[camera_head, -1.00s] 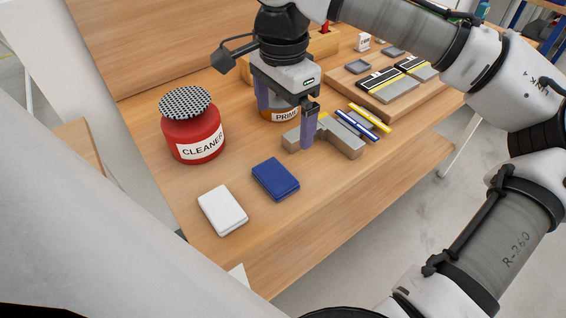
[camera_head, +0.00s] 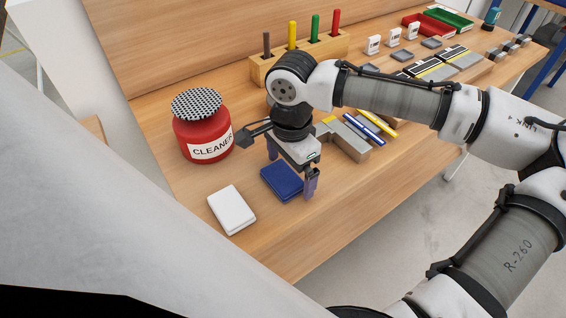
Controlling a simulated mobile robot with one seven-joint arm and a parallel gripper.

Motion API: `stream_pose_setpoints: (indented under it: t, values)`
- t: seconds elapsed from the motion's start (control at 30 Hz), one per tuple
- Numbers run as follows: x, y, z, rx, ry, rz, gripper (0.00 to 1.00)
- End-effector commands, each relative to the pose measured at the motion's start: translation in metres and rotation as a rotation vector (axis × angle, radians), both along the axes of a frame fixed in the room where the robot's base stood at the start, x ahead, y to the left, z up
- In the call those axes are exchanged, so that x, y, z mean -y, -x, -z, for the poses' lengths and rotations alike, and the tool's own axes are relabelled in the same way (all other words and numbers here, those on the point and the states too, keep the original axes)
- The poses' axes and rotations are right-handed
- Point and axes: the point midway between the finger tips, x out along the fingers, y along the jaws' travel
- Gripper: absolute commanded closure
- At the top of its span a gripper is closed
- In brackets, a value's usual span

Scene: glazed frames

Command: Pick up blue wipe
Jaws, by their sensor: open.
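The blue wipe (camera_head: 281,183) is a flat, folded blue pad lying on the wooden table, right of a white pad. My gripper (camera_head: 291,175) is open above and around the blue wipe. One finger shows at its front right edge and the other behind its far left side. Part of the far edge of the wipe is hidden by my gripper. I cannot tell whether the fingers touch the wipe or the table.
A white wipe (camera_head: 231,209) lies left of the blue one. A red CLEANER can (camera_head: 203,138) stands behind. A grey angled block (camera_head: 345,141) and blue and yellow pens (camera_head: 376,124) lie to the right. A wooden holder (camera_head: 262,72) with several coloured handles stands behind my arm.

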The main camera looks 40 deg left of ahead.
Motion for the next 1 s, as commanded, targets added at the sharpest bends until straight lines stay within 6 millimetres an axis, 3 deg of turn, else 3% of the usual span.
stream_pose_setpoints:
  t: [0.17, 0.47, 0.77, 1.0]
  values:
    - [0.0, 0.0, 0.0, 0.0, 0.0, 0.0, 0.0]
    - [0.0, 0.0, 0.0, 0.0, 0.0, 0.0, 0.39]
    - [0.0, 0.0, -0.002, 0.0, -0.001, 0.0, 0.41]
    - [-0.001, -0.001, -0.025, 0.001, -0.004, 0.001, 0.41]
